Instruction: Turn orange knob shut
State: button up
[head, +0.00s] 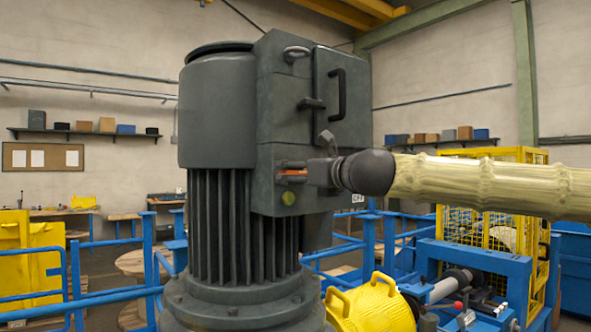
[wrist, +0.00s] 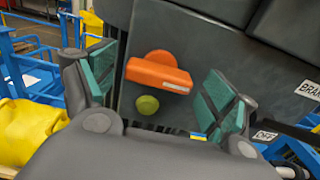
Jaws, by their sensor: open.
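The orange knob (wrist: 160,74) is on the dark front face of the grey motor housing (head: 285,100). In the wrist view it has a round orange base and a bar grip with a small white mark; the bar lies nearly level, tilted slightly. In the head view only a sliver of the knob (head: 292,173) shows beside my gripper. My gripper (wrist: 160,88) is open in front of the knob, one teal-padded finger on each side. Both fingers look apart from the knob; contact cannot be seen. In the head view my gripper (head: 305,173) reaches in from the right.
A yellow-green round button (wrist: 147,105) sits just below the knob. A black handle (head: 337,95) and a small lever (head: 311,103) stick out above. Blue rails (head: 110,243) and a yellow part (head: 370,305) stand lower down.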

jog(key=shift+x, duration=0.8)
jog(key=c, duration=1)
